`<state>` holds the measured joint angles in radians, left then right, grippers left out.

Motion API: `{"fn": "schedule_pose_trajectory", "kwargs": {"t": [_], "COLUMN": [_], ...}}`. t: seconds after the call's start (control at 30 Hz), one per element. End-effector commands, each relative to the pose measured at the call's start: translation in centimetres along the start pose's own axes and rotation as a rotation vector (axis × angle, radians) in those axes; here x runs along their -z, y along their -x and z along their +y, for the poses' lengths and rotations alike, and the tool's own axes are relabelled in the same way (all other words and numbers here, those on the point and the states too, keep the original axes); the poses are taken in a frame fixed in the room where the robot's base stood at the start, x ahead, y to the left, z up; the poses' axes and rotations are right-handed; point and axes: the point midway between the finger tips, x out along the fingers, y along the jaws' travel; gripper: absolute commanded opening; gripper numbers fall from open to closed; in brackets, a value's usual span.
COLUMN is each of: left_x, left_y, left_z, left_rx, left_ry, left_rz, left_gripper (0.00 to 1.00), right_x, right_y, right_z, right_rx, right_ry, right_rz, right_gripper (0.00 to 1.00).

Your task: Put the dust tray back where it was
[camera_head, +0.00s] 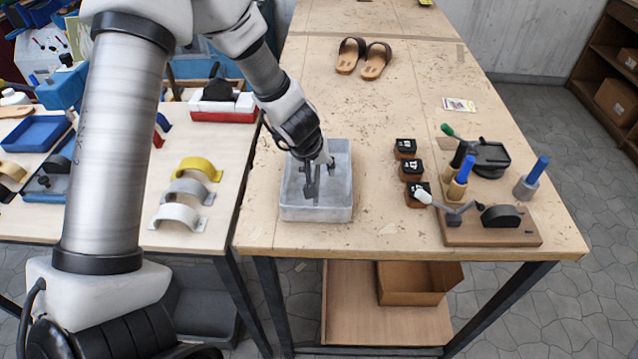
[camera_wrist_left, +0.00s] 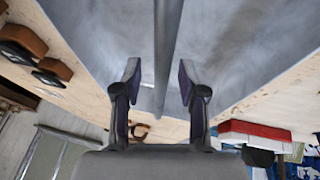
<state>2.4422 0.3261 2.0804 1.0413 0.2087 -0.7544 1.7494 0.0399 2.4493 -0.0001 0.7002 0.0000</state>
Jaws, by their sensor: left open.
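The dust tray is a grey open-topped box (camera_head: 316,214) standing near the front left corner of the wooden bench. My left gripper (camera_head: 320,178) points down at it, with its fingers seen against the tray's inside in the head view. In the left wrist view my left gripper (camera_wrist_left: 160,88) is open, with a thin wall of the tray (camera_wrist_left: 167,45) running between its two fingers. Neither finger clearly touches the wall. My right gripper is in neither view.
Several dark-topped blocks (camera_head: 412,169) stand right of the tray. A wooden board (camera_head: 490,232) with tools is farther right. Sandals (camera_head: 363,59) lie at the back. The side table (camera_head: 120,225) at left holds curved pieces (camera_head: 178,215). Bench space behind the tray is clear.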

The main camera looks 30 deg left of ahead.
Motion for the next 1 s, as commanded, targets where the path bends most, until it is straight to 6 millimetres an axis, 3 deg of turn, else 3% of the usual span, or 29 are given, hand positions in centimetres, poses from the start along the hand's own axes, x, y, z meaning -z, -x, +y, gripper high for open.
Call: {"fn": "schedule_pose_trajectory", "kwargs": {"t": [0.1,0.2,0.23,0.73,0.87,1.0], "left_x": [0.1,0.1,0.1,0.3,1.2,2.7], "left_y": [0.2,0.2,0.2,1.0,2.9,6.6], "left_z": [0.1,0.1,0.1,0.2,0.6,1.4], "left_rx": [-0.001,-0.001,-0.001,0.0,-0.001,-0.001], "left_ry": [0.0,0.0,0.0,0.001,0.001,0.002], "left_rz": [0.0,0.0,0.0,-0.001,0.001,0.002], "left_gripper": [0.41,0.06,0.0,0.0,0.0,0.0], "right_x": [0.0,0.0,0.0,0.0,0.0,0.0], "right_y": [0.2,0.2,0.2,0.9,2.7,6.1], "right_z": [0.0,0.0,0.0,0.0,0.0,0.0], "right_rx": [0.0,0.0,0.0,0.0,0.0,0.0], "right_ry": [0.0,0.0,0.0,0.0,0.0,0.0], "right_rz": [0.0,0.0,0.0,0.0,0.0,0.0], "right_gripper": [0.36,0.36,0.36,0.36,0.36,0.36]}}
